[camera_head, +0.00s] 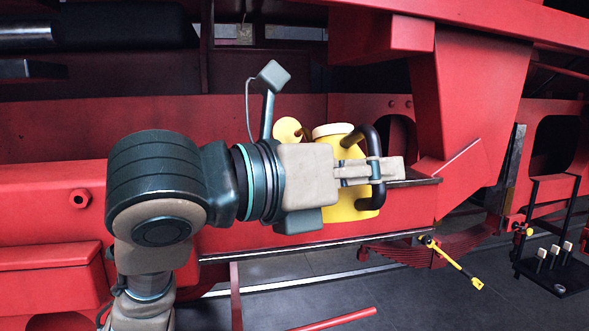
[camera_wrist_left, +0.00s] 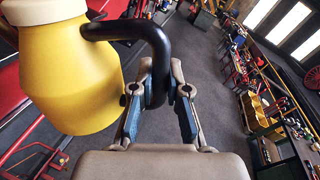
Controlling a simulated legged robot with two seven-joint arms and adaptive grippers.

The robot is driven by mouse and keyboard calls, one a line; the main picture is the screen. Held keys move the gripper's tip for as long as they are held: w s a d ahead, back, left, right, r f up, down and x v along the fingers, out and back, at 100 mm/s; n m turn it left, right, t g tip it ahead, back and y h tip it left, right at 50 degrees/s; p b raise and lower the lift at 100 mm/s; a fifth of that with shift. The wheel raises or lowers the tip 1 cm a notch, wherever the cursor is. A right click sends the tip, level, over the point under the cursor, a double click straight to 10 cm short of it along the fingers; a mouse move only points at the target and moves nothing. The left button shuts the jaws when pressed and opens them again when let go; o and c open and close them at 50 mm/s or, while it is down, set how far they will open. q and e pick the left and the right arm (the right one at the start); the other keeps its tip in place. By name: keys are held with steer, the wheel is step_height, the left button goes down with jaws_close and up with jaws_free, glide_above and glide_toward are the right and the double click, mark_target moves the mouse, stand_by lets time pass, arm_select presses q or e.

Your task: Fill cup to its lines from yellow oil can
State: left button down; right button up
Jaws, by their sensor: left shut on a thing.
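The yellow oil can (camera_head: 350,207) has a pale yellow cap and a thick black handle. It is upright or nearly so, in front of the red frame. My left gripper (camera_head: 382,170) is shut on the black handle, and its wrist hides much of the can. In the left wrist view the can (camera_wrist_left: 68,75) fills the upper left, and the handle runs down between the fingers (camera_wrist_left: 160,92). A round yellow part (camera_head: 288,130) shows behind my wrist; I cannot tell what it belongs to. I make out no cup with lines. My right gripper is out of view.
A dark-topped red ledge (camera_head: 415,182) lies just right of the can. A yellow-handled tool (camera_head: 455,265) hangs near a leaf spring below. A black rack (camera_head: 550,265) stands on the floor at right. Red frame members are close above and behind.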

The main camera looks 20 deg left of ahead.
arm_select(q)
steer(key=shift+d+r+n, duration=0.25)
steer(key=shift+r+n, duration=0.05)
steer(key=shift+r, duration=0.2)
steer(key=shift+s+a+r, duration=0.1)
steer(key=shift+a+r, duration=0.1)
steer(key=shift+r, duration=0.15)
steer(key=shift+a+r+n, duration=0.15)
steer(key=shift+a+n, duration=0.15)
steer(key=shift+a, duration=0.2)
steer(key=shift+d, duration=0.55)
steer(key=shift+a, duration=0.1)
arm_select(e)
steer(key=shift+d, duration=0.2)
arm_select(q)
steer(key=shift+a, duration=0.1)
